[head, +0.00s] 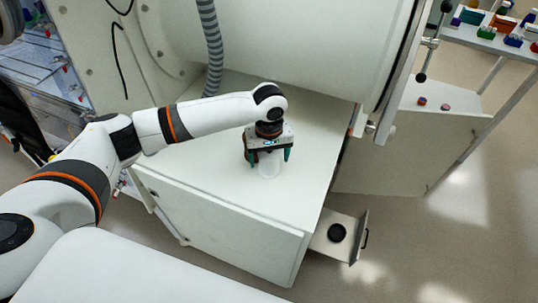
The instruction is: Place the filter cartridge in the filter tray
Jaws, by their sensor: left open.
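My left gripper (268,158) is over the white cabinet top, pointing down with its two dark green fingers apart. A pale, whitish round piece (268,171), which looks like the filter cartridge, is on the cabinet top just below and between the fingers. The gripper partly hides it, and I cannot tell whether the fingers touch it. A small open drawer-like tray (321,244), which looks like the filter tray, sticks out low at the right side of the cabinet. A black round piece (337,232) lies in it. My right gripper is not in view.
The white cabinet top (215,185) is clear around the gripper. A large white glovebox body (290,45) with a grey ribbed hose (211,45) stands behind. Two small round pieces (434,104) lie on a lower surface at right. A rack with coloured items (487,32) is at the upper right.

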